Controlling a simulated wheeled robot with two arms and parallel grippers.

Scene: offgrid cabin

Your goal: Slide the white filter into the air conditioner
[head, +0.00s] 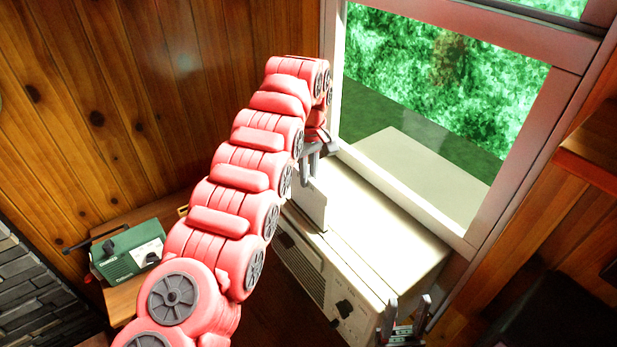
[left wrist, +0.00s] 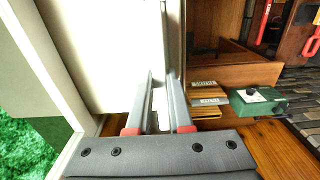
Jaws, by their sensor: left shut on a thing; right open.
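The white air conditioner (head: 380,235) sits in the window opening, its front grille and knobs facing the lower left. The white filter (head: 309,207) is a thin upright panel at the left part of its top. Its lower edge meets the top of the unit; I cannot tell how deep it sits in a slot. My left gripper (head: 312,165) is shut on the filter's upper edge, and its two fingers (left wrist: 161,92) also show in the left wrist view, with the filter seen nearly edge-on. My right gripper (head: 406,312) is open and empty near the unit's front right corner.
A green radio-like box (head: 128,252) stands on a wooden surface (head: 170,218) at the left. The window frame (head: 400,196) rises behind the unit. A wooden shelf (head: 590,145) is at the right. The unit's top right part is clear.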

